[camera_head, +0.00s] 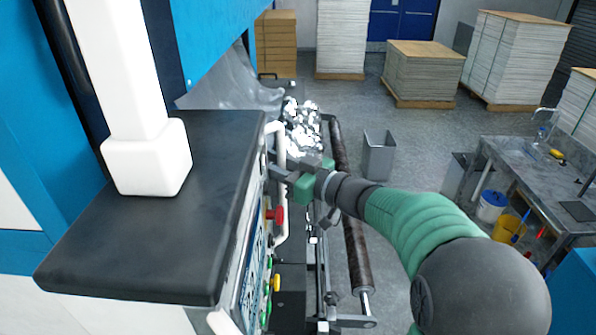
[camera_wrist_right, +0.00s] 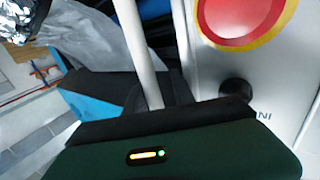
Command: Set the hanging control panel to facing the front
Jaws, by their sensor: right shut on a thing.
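The hanging control panel (camera_head: 165,235) is a box with a dark top, hung from a white post (camera_head: 145,165) at the left of the head view. Its face (camera_head: 248,275), with buttons and a red knob (camera_head: 274,215), points to the right and is seen edge-on. A white handle (camera_head: 279,142) runs along that side. My right gripper (camera_head: 278,178) reaches the handle from the right and is shut on it. In the right wrist view the white handle (camera_wrist_right: 142,55) rises from between the dark fingers (camera_wrist_right: 155,108), beside a large red button (camera_wrist_right: 240,15). My left gripper is out of view.
A long dark roller (camera_head: 350,220) and crumpled silver foil (camera_head: 302,125) lie beyond the panel. A grey bin (camera_head: 379,155) stands on the floor. Pallet stacks (camera_head: 423,72) are at the back, and a cluttered workbench (camera_head: 530,165) is at the right. Floor between is clear.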

